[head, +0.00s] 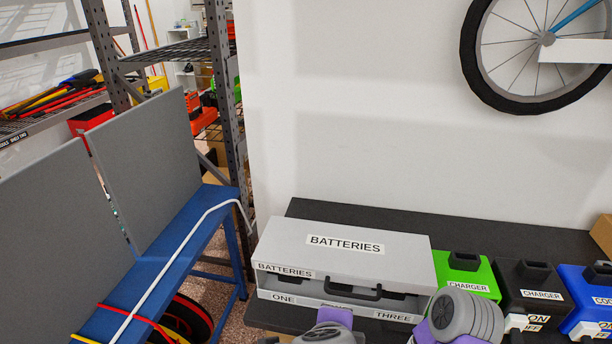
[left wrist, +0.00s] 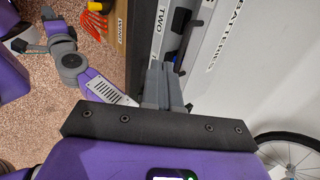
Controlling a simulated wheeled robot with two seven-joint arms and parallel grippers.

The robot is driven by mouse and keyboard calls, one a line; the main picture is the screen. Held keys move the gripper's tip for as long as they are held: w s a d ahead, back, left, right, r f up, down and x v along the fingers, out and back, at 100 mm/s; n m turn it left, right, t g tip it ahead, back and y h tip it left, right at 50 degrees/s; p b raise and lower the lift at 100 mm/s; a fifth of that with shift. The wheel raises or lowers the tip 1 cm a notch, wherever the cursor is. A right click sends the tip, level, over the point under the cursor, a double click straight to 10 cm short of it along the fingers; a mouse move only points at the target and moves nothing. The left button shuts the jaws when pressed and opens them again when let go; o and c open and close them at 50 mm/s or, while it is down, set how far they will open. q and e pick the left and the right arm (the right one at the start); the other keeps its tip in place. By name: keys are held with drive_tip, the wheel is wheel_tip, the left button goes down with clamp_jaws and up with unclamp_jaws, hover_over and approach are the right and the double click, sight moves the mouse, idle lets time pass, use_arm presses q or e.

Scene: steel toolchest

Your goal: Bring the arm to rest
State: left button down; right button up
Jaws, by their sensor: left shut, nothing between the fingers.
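My left gripper (left wrist: 160,88) shows in the left wrist view with its two grey fingers together and nothing between them. It points at the front of the grey battery box (left wrist: 232,75), close to the "TWO" label. I cannot tell whether the fingertips touch the box. In the head view the battery box (head: 345,238) stands on the dark worktop, with "BATTERIES" on its lid and a dark handle on its front. Purple and grey parts of my arms show at the bottom edge there, but no fingertips. My right gripper cannot be made out in either view.
The black worktop (head: 520,238) runs along the wall. Right of the box stand a green charger (head: 466,272), a black charger (head: 533,290) and a blue unit (head: 585,300). A blue-framed rack with grey panels (head: 150,170) stands at the left. A bicycle wheel (head: 478,65) hangs above.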

use_arm(q)
drive_tip(key=w+a+f+n+g+h+p, duration=0.15)
drive_tip(key=f+n+g, duration=0.25)
drive_tip(key=f, duration=0.7)
drive_tip(key=a+f+n+g, duration=0.3)
drive_tip(key=f+n, duration=0.1)
drive_tip(key=f, duration=0.8)
drive_tip(key=s+a+f+n, duration=0.4)
drive_tip(key=f+n, duration=0.3)
drive_tip(key=f, duration=0.2)
drive_tip(key=s+a+f+n+p, duration=0.1)
drive_tip(key=s+a+f+n, duration=0.2)
drive_tip(key=a+f+n, duration=0.4)
wheel_tip(320, 180, down, 2)
drive_tip(key=shift+s+a+f+n+h, duration=0.1)
drive_tip(key=shift+s+a+n+h, duration=0.2)
drive_tip(key=shift+n, duration=0.4)
